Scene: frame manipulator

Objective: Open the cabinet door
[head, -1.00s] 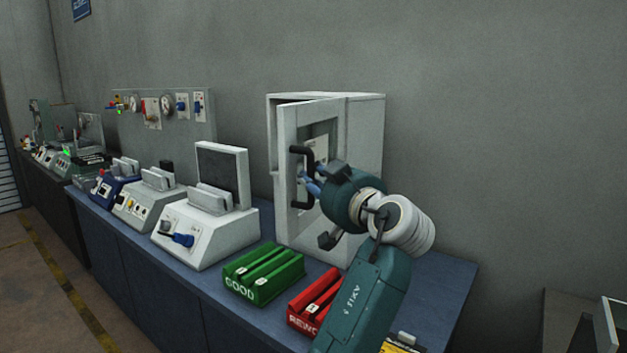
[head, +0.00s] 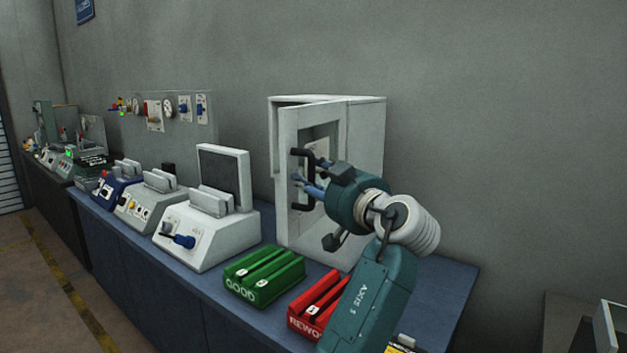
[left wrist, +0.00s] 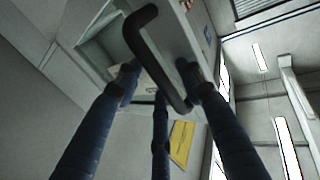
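The white cabinet (head: 366,150) stands on the blue bench against the wall. Its door (head: 290,133) is ajar, with a gap along its top, and has a window and a black bar handle (head: 299,151). My left gripper (head: 304,184) is at the handle, its blue fingers pointing at the door. In the left wrist view the handle (left wrist: 150,58) runs between the spread fingers of the gripper (left wrist: 158,80). The fingers look open; whether any touches the bar cannot be told. My right gripper is not in view.
A green GOOD tray (head: 264,277) and a red rework tray (head: 312,306) lie on the bench (head: 447,290) in front of the cabinet. A white test device (head: 207,238) stands left of it, with more devices beyond. The bench right of the cabinet is clear.

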